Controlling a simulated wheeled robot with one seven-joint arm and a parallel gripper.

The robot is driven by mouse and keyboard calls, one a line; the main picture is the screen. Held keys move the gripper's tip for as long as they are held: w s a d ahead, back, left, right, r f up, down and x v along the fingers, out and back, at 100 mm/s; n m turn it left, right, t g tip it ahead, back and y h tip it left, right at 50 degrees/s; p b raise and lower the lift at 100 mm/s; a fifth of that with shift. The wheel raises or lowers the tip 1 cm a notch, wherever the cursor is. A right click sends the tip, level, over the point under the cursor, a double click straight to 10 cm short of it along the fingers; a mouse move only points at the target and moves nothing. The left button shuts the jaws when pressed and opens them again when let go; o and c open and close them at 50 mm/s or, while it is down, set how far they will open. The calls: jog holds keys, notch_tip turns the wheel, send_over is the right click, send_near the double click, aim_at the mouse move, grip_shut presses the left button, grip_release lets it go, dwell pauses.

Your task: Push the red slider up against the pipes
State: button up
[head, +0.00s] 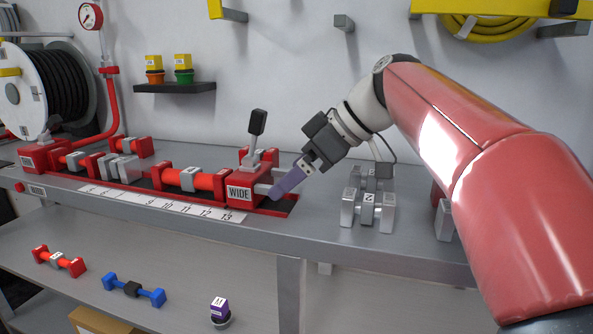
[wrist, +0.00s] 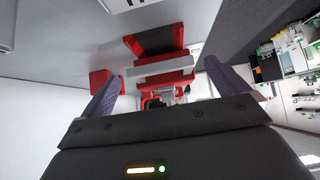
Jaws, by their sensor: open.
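The red slider (head: 240,193), a block marked WIDE with a dark-knobbed lever on top, sits at the right part of the red channel on the bench. A red pipe piece with a grey band (head: 188,180) lies to its left; I cannot tell whether a thin gap separates them. My gripper (head: 276,191) is at the slider's right side, its purple fingers pointing down and left. In the wrist view my gripper (wrist: 163,70) is open, with the red block and its grey bar (wrist: 160,67) ahead between the fingers. I cannot tell whether the fingertips touch it.
A numbered scale (head: 160,203) runs along the channel's front. Grey fittings (head: 368,208) stand on the bench to the right, below my arm. Further left are more pipe pieces, a red end block (head: 42,157) and a hose reel (head: 50,85).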

aim_at(264, 125)
jog(key=c, duration=1.4)
jog(key=w+a, duration=0.1)
jog(key=a, duration=0.3)
jog(key=w+a+p, duration=0.1)
jog(key=a, duration=0.2)
jog(key=w+a, duration=0.2)
jog(key=a, duration=0.2)
jog(key=shift+a+r+p, duration=0.1)
jog(key=shift+a+p, duration=0.2)
jog(key=shift+a, duration=0.05)
jog(key=o, duration=1.3)
jog(key=shift+w+a, duration=0.15)
jog(key=shift+a, duration=0.05)
jog(key=shift+o, duration=0.5)
jog(key=shift+d, duration=0.1)
jog(key=shift+d+r, duration=0.25)
jog(key=shift+d, duration=0.1)
jog(key=v, duration=0.6)
jog(key=shift+s+d+r, duration=0.25)
